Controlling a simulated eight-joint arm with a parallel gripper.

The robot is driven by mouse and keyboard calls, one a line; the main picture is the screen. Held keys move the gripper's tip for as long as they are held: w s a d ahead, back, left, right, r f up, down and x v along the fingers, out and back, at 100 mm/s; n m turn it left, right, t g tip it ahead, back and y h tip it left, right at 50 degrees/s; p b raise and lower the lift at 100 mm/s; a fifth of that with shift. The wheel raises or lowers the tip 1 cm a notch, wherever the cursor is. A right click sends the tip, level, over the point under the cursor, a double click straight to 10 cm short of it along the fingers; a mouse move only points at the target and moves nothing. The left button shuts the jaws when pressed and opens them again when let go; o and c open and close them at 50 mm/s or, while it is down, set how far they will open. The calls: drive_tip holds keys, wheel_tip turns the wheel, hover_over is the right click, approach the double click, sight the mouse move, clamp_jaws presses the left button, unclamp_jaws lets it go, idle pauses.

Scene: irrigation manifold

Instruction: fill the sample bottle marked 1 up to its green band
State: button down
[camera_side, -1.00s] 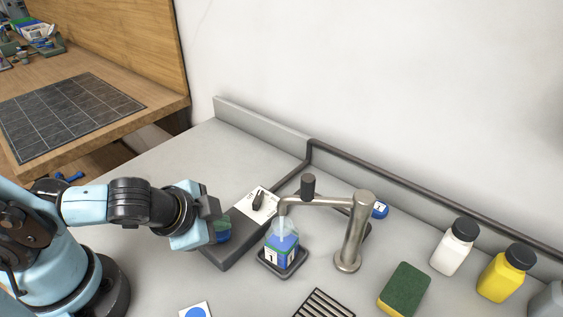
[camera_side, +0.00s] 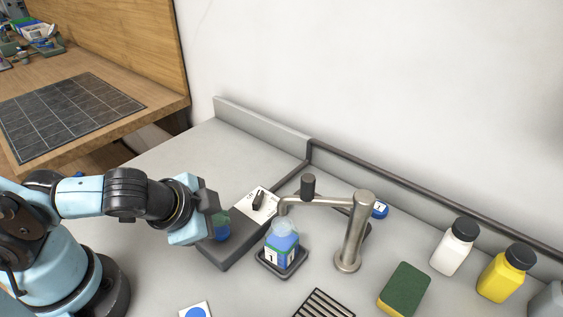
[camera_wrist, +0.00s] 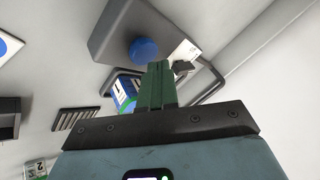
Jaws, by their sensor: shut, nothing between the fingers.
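The sample bottle marked 1 (camera_side: 281,246) stands upright on a small dark tray (camera_side: 262,264), under the spout of the metal tap (camera_side: 352,235). Blue shows inside it above the white label; its level against the green band is too small to tell. It also shows in the wrist view (camera_wrist: 124,92), partly behind my fingers. A blue round button (camera_side: 222,234) sits on the dark grey box (camera_side: 240,240); it also shows in the wrist view (camera_wrist: 143,50). My gripper (camera_side: 221,217) has its green fingers shut and empty, just above the button and apparently clear of it.
A small dark lever (camera_side: 259,200) stands on a white plate on the box. A blue cap marked 1 (camera_side: 380,209) lies behind the tap. A sponge (camera_side: 404,289), a white bottle (camera_side: 453,247) and a yellow bottle (camera_side: 505,274) stand right. A slotted drain (camera_side: 325,304) is in front.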

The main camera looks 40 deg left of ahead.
sight(218, 228)
drive_tip(key=shift+r, duration=0.25)
drive_tip(key=shift+r, duration=2.5)
drive_tip(key=shift+a, duration=0.1)
drive_tip(key=shift+w+a+n, duration=0.15)
drive_tip(key=shift+a+n, duration=0.15)
drive_tip(key=shift+n, duration=0.1)
drive_tip(key=w+a+r+n, duration=0.1)
drive_tip(key=w+a+n, duration=0.3)
drive_tip(key=a+n, duration=0.3)
drive_tip(key=shift+w+a+r+h, duration=0.3)
drive_tip(key=shift+a+r+h, duration=0.1)
drive_tip(key=shift+a, duration=0.35)
